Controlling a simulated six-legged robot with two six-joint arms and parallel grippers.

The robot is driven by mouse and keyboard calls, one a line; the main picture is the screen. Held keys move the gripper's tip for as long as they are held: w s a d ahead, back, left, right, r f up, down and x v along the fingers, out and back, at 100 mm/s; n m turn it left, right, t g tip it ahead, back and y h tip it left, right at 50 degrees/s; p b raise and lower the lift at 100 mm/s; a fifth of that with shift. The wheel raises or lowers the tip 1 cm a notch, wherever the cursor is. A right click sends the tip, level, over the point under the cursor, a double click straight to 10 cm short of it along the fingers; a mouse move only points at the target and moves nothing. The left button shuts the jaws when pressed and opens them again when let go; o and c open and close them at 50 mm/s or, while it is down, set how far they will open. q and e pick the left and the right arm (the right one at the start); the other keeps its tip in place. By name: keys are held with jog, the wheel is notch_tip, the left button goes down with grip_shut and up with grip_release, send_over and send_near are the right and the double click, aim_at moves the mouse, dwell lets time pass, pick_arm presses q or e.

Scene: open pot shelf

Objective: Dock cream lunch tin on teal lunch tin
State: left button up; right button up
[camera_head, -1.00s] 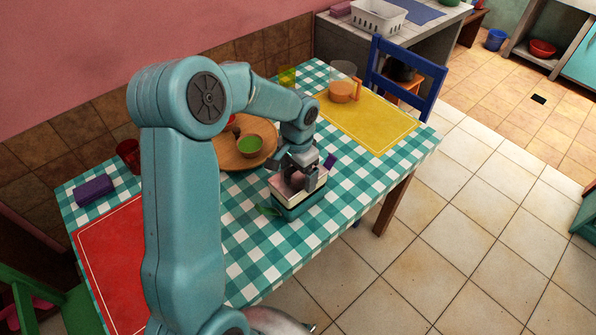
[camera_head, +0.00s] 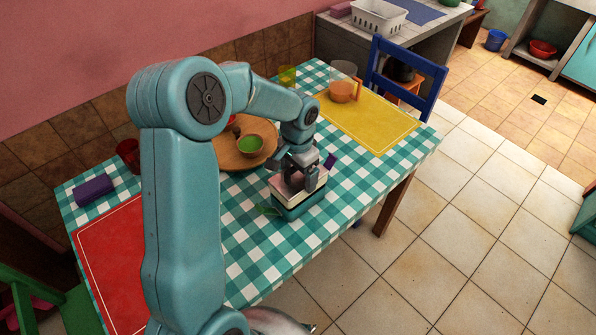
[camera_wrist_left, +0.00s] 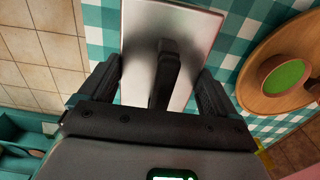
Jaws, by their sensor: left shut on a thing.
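The cream lunch tin (camera_head: 310,192), with a pale pinkish top, sits level directly over the teal lunch tin (camera_head: 299,208) near the table's front edge. I see no clear gap between them, but cannot tell whether they are fully seated. My left gripper (camera_head: 302,180) points down over the cream tin and is shut on it. In the left wrist view, the cream tin's pale top (camera_wrist_left: 140,40) lies beyond the fingers of my left gripper (camera_wrist_left: 158,88), with a dark bar between them. The teal tin is hidden there. My right gripper is not in view.
A round wooden board (camera_head: 228,158) with a green-filled bowl (camera_head: 250,145) lies behind the tins. A small green leaf-like thing (camera_head: 267,210) lies left of them, a purple thing (camera_head: 330,161) behind right. A yellow mat (camera_head: 375,125) holds a measuring jug (camera_head: 343,88).

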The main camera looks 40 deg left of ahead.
pick_arm(q)
jog(key=shift+f+b, duration=0.45)
jog(key=shift+f, duration=0.1)
jog(key=o, duration=1)
jog(key=shift+r, duration=0.15)
notch_tip(320, 180, up, 11)
jog(key=p, duration=0.8)
